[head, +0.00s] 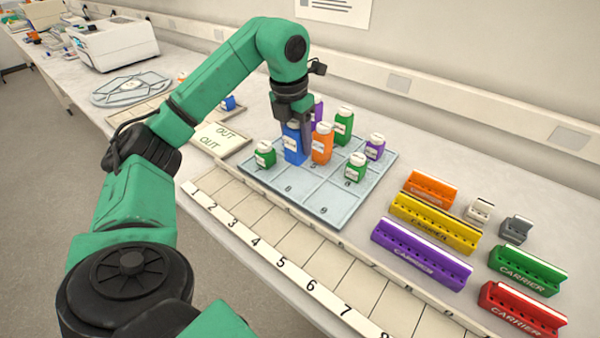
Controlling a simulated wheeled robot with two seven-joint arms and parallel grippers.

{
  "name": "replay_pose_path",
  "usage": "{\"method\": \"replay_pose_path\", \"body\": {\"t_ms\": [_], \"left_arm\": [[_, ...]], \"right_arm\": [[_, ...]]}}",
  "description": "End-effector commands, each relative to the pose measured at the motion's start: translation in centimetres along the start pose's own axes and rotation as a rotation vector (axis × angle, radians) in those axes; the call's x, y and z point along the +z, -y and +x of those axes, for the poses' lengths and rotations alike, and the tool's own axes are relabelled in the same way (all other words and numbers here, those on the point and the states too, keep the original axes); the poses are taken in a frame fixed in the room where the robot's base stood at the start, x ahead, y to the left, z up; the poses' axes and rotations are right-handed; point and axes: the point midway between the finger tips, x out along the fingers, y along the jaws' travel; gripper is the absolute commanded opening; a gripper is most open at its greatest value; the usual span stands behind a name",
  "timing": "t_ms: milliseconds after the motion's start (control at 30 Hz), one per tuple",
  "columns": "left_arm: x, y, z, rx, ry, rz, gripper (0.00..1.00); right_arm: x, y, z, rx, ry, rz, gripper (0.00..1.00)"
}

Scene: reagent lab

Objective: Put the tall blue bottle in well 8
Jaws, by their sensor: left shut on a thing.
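My left gripper (292,112) reaches down from above and is shut on the tall blue bottle (294,146), which is upright with a white label. The bottle is over the back left part of the pale blue-grey tray (348,202), between a short green bottle (265,157) and an orange bottle (322,146). I cannot tell whether its base touches the tray. The tray's cell marked 8 (288,190) is bare, in front of the blue bottle. Next to it, the cell marked 9 (323,210) is also bare. My right gripper is not in view.
Green bottles (343,126) and purple bottles (375,148) stand close by on the tray. A numbered lane strip (283,262) runs along the front edge. Coloured carriers (420,255) lie to the right. An OUT panel (218,140) and a small blue bottle (229,103) are left.

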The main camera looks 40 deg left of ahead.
Motion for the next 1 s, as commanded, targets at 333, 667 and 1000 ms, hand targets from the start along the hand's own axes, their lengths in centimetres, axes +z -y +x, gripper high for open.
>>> {"method": "replay_pose_path", "body": {"t_ms": [333,667,1000], "left_arm": [[-1.0,0.0,6.2,0.001,-0.002,0.000,0.00],[-1.1,0.0,6.9,0.000,0.002,0.001,0.00],[-1.1,0.0,7.0,0.000,0.001,0.000,0.82]], "right_arm": [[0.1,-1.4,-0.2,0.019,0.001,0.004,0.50],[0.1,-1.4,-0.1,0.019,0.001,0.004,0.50],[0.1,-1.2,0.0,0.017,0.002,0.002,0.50]]}}
